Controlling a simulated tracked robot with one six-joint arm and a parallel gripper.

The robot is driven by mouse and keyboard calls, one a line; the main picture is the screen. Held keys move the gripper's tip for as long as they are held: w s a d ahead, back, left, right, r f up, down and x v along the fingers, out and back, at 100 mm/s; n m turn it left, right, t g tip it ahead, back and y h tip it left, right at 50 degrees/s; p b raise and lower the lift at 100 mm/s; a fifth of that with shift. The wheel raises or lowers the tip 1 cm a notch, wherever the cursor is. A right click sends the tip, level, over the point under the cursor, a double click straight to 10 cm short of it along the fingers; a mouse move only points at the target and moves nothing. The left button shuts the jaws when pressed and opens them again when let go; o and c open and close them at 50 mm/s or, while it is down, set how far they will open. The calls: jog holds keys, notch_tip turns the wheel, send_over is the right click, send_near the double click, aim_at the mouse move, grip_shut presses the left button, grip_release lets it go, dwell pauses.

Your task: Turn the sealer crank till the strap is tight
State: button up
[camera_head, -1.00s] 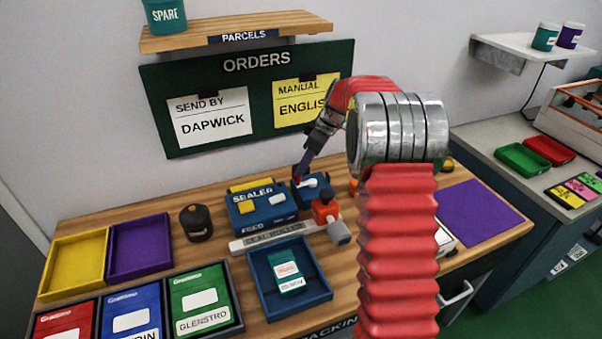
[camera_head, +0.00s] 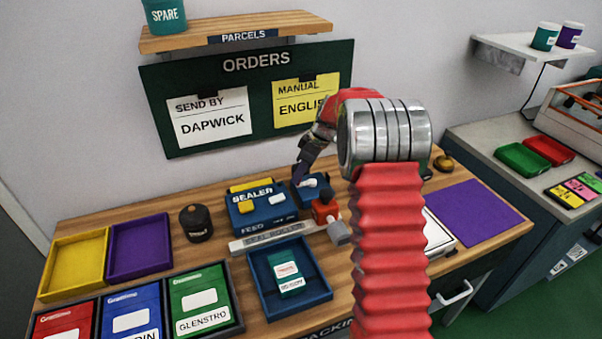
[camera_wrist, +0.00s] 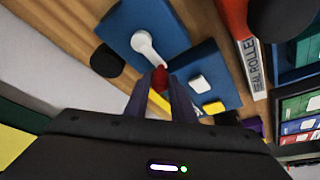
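The blue sealer (camera_head: 262,214) stands on the wooden bench, with a yellow and a white patch on top. At its right is a blue block with a white crank (camera_head: 311,182). In the wrist view the crank's white arm (camera_wrist: 147,44) runs from its round hub to a red knob (camera_wrist: 160,76). My gripper (camera_head: 298,181) reaches down to the crank from the right. In the wrist view my gripper's two dark fingers (camera_wrist: 160,88) stand on either side of the red knob and appear closed on it. I cannot make out a strap.
A red-handled roller (camera_head: 326,208) stands right of the sealer, near the seal roller strip (camera_head: 278,237). A blue tray (camera_head: 262,304) in front holds a teal packet (camera_head: 288,273). A purple mat (camera_head: 480,215) lies clear at right.

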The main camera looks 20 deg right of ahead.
jog(key=c, duration=0.5)
jog(key=shift+d, duration=0.3)
grip_shut()
jog(key=shift+a, duration=0.2)
